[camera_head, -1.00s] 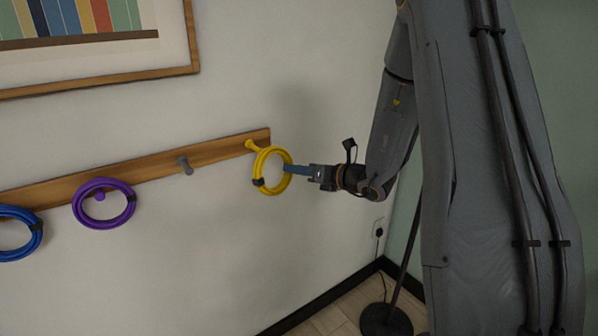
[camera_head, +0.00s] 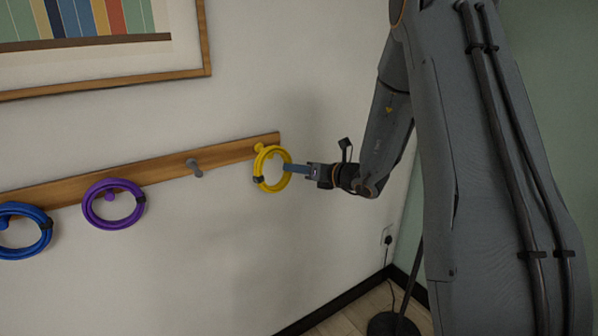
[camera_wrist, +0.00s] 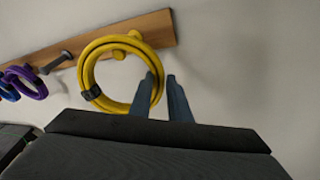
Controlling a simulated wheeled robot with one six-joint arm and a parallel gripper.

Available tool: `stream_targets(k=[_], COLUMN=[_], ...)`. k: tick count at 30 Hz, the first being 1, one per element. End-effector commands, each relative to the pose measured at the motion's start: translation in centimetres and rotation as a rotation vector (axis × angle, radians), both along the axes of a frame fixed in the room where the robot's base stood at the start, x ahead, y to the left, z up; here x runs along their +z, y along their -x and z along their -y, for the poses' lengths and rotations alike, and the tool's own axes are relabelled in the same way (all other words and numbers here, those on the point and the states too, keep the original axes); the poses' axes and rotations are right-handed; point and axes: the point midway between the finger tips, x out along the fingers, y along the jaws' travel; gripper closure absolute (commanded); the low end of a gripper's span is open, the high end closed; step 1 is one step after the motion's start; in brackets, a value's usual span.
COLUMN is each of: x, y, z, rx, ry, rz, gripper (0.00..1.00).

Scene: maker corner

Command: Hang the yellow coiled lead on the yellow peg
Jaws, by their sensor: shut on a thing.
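The yellow coiled lead (camera_head: 289,180) is a ring with a black tie on its left side. It is at the right end of the wooden rail, and it also shows in the wrist view (camera_wrist: 88,70). The yellow peg (camera_head: 259,147) is at its upper edge.
The wooden rail (camera_head: 150,172) also has a bare grey peg (camera_head: 196,168), a purple coil (camera_head: 90,214) on a purple peg and a blue coil (camera_head: 42,240). A framed picture (camera_head: 206,40) hangs above. Open wall lies below the rail. A dark stand base (camera_head: 392,325) is on the floor.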

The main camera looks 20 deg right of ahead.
Motion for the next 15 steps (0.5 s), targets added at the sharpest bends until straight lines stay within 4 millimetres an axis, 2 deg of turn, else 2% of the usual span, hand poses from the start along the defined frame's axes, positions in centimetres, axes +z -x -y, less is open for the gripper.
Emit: stream_targets(k=[15], x=[-0.1], y=[-2.7], z=[-0.9], rx=[0.0], ry=[-0.001], rz=[0.001], gripper=[1.0])
